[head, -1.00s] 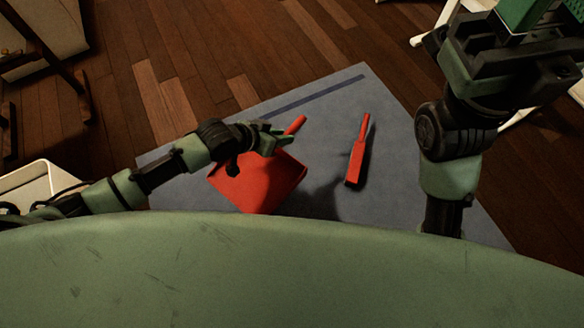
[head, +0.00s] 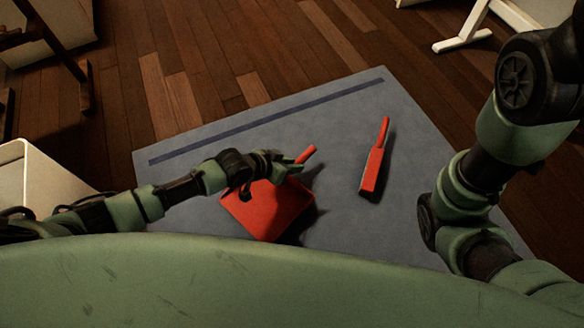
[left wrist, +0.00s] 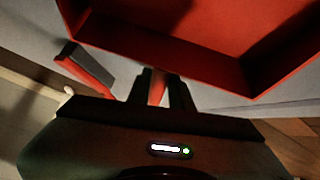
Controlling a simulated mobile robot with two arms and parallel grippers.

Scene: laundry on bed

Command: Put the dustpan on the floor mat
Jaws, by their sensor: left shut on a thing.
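The red dustpan (head: 265,210) is over the near left part of the grey-blue floor mat (head: 320,120). My left gripper (head: 285,165) is shut on its handle, whose red end sticks out past the fingers. A dark shadow lies on the mat at the pan's right side; I cannot tell whether the pan touches the mat. In the left wrist view, the dustpan's open tray (left wrist: 200,55) fills the top, with its handle between the fingers (left wrist: 158,88). My right arm shows at the right, but its gripper is out of frame.
A red brush (head: 372,170) lies on the mat right of the dustpan; it also shows in the left wrist view (left wrist: 85,68). A white bin (head: 45,180) stands at the left. A white stand leg (head: 463,40) and dark wooden legs (head: 83,90) stand beyond the mat.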

